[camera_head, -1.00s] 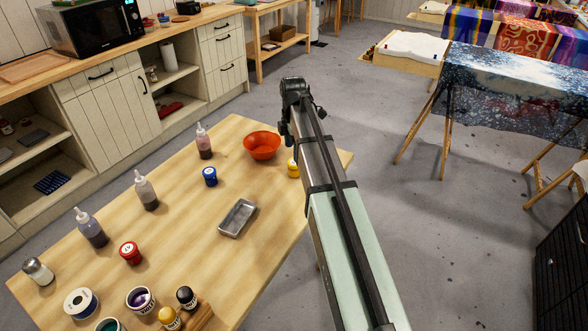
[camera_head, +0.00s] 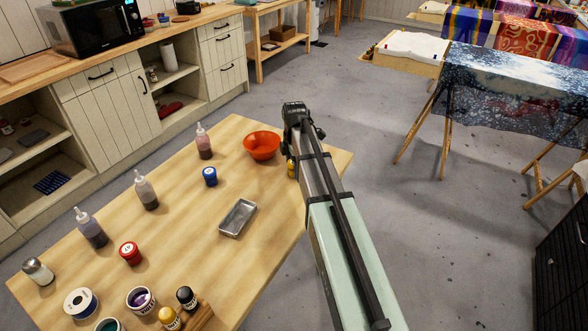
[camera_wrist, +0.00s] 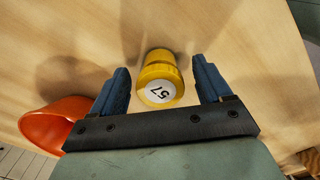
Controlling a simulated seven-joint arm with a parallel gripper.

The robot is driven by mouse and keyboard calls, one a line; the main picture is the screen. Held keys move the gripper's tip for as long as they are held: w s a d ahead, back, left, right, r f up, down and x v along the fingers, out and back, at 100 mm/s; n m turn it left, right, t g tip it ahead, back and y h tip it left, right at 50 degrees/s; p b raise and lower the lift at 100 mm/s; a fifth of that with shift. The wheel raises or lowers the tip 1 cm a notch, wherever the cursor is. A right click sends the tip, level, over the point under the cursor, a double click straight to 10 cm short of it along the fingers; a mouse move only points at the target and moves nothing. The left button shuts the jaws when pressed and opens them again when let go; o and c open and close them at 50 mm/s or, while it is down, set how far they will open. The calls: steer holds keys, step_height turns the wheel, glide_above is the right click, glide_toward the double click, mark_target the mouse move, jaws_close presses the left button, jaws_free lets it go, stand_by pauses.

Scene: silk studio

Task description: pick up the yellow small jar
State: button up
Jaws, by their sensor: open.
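The yellow small jar (camera_wrist: 161,80) stands on the wooden table, with a white label reading 57 on its lid in the wrist view. My gripper (camera_wrist: 162,86) is open, with one blue finger on each side of the jar and a visible gap on both sides. In the head view my gripper (camera_head: 292,168) is at the table's far right edge, and the yellow jar (camera_head: 291,171) shows only partly beside it, the rest hidden by my arm.
An orange bowl (camera_head: 261,145) stands just left of my gripper; it also shows in the wrist view (camera_wrist: 55,125), close to the left finger. A blue jar (camera_head: 210,176), a metal tray (camera_head: 238,217) and several bottles and jars stand farther left on the table (camera_head: 185,225).

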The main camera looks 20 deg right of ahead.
steer(key=shift+c, duration=0.3)
steer(key=c, duration=1.1)
